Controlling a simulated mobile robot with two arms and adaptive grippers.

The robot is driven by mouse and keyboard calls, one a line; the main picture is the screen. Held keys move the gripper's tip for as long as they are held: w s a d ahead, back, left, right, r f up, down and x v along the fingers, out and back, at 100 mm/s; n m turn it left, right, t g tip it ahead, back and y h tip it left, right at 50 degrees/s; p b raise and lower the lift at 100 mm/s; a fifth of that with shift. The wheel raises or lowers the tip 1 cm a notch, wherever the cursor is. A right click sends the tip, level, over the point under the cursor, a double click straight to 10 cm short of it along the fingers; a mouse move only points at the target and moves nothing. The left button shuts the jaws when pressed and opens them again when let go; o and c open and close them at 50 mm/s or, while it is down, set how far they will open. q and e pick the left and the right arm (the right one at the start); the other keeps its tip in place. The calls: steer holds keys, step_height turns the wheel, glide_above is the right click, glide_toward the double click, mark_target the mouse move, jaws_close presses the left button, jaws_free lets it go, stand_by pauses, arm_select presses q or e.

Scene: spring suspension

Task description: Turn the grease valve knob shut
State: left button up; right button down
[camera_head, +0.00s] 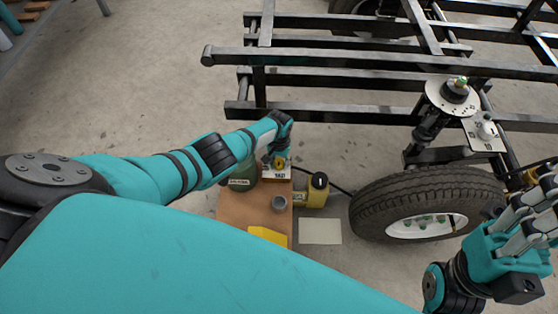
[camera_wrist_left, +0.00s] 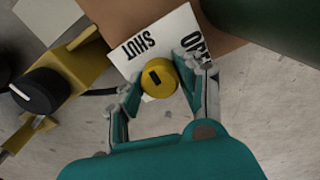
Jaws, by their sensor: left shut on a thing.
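The yellow valve knob (camera_wrist_left: 158,75) has a short black mark on its face. It sits against a white plate (camera_wrist_left: 185,27) reading SHUT on one side, with a partly covered word beginning with O on the other. My left gripper (camera_wrist_left: 162,80) has its fingers on both sides of the knob and is shut on it. In the head view my left gripper (camera_head: 279,154) reaches down to the knob (camera_head: 279,163) at the plate. My right gripper (camera_head: 520,236) is at the right edge, its fingers extended, apparently empty.
A dark green container (camera_head: 242,178) stands beside the plate on a brown board (camera_head: 232,208). A yellow device with a black knob (camera_head: 317,190) is to the right, then a tire (camera_head: 385,202). A black frame (camera_head: 330,72) spans the back.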

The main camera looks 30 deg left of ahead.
mark_target(279, 161)
arm_select(q)
steer(key=shift+n, duration=0.4)
steer(key=o, duration=1.1)
steer(key=shift+o, duration=0.2)
step_height(279, 161, up, 12)
stand_by(0.4)
